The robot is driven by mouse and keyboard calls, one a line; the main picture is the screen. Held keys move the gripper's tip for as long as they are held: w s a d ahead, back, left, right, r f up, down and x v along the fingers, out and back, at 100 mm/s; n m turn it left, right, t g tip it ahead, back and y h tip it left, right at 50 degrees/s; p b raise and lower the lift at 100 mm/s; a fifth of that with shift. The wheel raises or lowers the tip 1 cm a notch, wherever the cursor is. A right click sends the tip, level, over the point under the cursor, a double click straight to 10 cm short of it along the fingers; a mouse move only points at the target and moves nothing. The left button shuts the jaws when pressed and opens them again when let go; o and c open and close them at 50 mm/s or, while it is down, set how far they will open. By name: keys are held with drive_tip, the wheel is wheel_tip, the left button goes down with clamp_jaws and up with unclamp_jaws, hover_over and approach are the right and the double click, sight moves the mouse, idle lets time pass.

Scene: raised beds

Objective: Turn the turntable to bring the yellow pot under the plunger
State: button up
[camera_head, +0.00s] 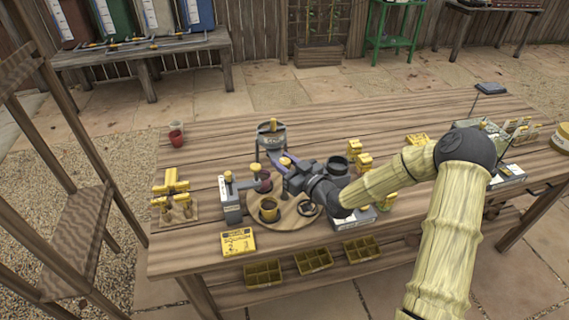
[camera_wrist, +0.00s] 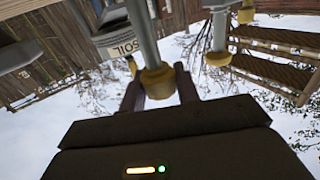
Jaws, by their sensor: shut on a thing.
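The turntable (camera_head: 292,222) is a round wooden disc on the table. The yellow pot (camera_head: 268,213) stands at its front left, filled with something dark. A dark red pot (camera_head: 264,184) stands farther back, close to the plunger's arm. The plunger (camera_head: 231,201) has a grey stand at the turntable's left and a yellow-topped rod. My gripper (camera_head: 284,170) is above the turntable's back part. In the wrist view its fingers (camera_wrist: 158,85) are shut on a grey post with a yellow knob (camera_wrist: 155,76), apparently the turntable's handle. My gripper hides part of the disc.
A grey soil bin (camera_head: 271,139) stands behind the turntable. A yellow peg rack (camera_head: 175,203) is at left, with a yellow squash box (camera_head: 238,242) at the front edge. The back left tabletop is mostly clear.

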drive_tip(key=shift+h, duration=0.3)
drive_tip(key=m+t+h+b, duration=0.2)
drive_tip(key=h, duration=0.1)
drive_tip(key=m+t+h+b, duration=0.2)
drive_tip(key=m+h, duration=0.1)
drive_tip(key=h, duration=0.1)
drive_tip(key=shift+a+f+b, duration=0.1)
drive_tip(key=shift+b, duration=0.25)
drive_tip(key=shift+m+t+h+b, duration=0.5)
drive_tip(key=shift+m+h+b, duration=0.35)
drive_tip(key=shift+m+h, duration=1.1)
drive_tip(key=shift+h, duration=0.35)
drive_tip(key=o, duration=1)
drive_tip(key=shift+c, duration=0.2)
